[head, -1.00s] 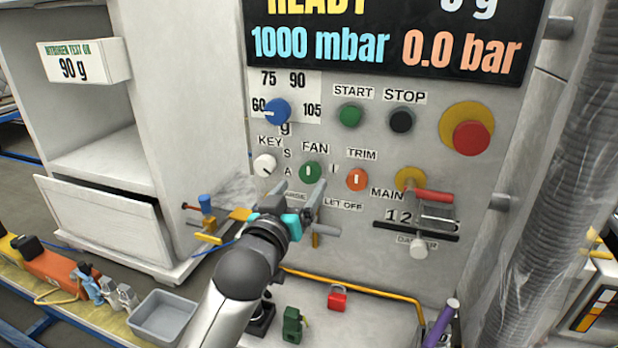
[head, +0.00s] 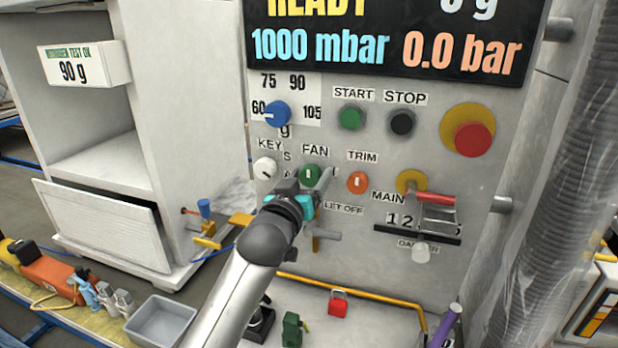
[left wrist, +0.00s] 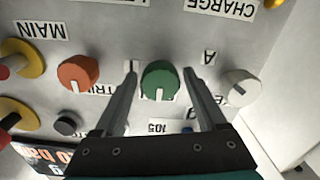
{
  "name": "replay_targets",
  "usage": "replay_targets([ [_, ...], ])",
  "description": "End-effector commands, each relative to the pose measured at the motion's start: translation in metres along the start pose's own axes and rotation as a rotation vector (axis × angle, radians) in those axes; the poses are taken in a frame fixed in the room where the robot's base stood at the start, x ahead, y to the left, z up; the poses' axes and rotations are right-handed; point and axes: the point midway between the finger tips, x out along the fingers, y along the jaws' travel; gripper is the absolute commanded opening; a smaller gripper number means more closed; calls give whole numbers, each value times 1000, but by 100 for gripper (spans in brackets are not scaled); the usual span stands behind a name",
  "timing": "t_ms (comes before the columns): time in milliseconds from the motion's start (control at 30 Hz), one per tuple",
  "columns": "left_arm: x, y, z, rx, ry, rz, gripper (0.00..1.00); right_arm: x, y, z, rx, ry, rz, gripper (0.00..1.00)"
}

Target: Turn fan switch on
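The fan switch (head: 311,174) is a green knob with a white pointer line, under the FAN label on the grey panel. In the head view the pointer looks upright. My left gripper (head: 308,186) is at the panel just in front of the knob and partly covers its lower edge. In the left wrist view the green fan knob (left wrist: 160,80) lies between the two open fingers of my left gripper (left wrist: 158,88), with a gap on each side. The fingers do not appear to touch it. My right gripper is not in view.
The orange TRIM knob (head: 357,182) is close on the right and the white KEY knob (head: 265,168) on the left. A red-handled MAIN lever (head: 436,198) sticks out further right. Below are a grey bin (head: 161,321) and a red padlock (head: 338,302).

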Motion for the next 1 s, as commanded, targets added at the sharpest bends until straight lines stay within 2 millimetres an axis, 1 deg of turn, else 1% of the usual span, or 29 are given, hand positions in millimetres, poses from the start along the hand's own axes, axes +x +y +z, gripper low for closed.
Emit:
replay_targets([
  [33, 0, 0, 0, 0, 0, 0, 67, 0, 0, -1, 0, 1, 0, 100],
  [67, 0, 0, 0, 0, 0, 0, 64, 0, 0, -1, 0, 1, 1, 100],
  [633, 0, 0, 0, 0, 0, 0, 0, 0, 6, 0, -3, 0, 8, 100],
  [867, 0, 0, 0, 17, -1, 0, 0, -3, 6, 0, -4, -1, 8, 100],
  [1000, 0, 0, -1, 64, -1, 1, 0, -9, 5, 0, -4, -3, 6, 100],
])
